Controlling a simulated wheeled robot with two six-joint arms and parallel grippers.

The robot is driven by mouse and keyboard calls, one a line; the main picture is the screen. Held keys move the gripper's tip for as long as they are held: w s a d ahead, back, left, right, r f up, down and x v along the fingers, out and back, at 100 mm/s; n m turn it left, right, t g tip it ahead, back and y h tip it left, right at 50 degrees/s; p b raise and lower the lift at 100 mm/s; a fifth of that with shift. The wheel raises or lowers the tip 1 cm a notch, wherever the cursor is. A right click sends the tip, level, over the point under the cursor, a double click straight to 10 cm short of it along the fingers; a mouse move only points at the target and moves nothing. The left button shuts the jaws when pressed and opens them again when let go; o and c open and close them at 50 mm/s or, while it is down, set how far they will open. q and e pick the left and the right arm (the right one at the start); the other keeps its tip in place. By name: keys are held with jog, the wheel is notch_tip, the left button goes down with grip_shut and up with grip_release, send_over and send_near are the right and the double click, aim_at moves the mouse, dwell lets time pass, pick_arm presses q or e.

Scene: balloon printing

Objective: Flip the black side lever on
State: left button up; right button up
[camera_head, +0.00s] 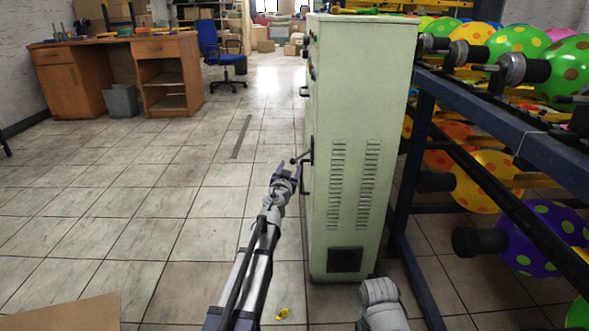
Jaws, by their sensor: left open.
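The black side lever (303,157) sticks out to the left from the left face of a pale green control cabinet (372,90). My left gripper (285,169) is open just in front of the lever, a little below and left of it. Whether a fingertip touches the lever cannot be told from here. My left arm reaches up to it from the bottom of the picture. Part of my right arm shows at the bottom, right of centre, but its gripper is not visible.
A blue metal rack (480,103) with polka-dot balloons (470,180) stands close on the right. A wooden desk (170,75), a grey bin (121,101) and a blue chair (212,45) are at the back left. The tiled floor left of the cabinet is mostly clear.

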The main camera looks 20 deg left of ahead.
pick_arm(q)
jog(key=w, duration=0.7)
jog(key=shift+w+a, duration=0.35)
jog(key=shift+w, duration=0.05)
jog(key=shift+c, duration=0.4)
grip_shut()
dwell(0.9)
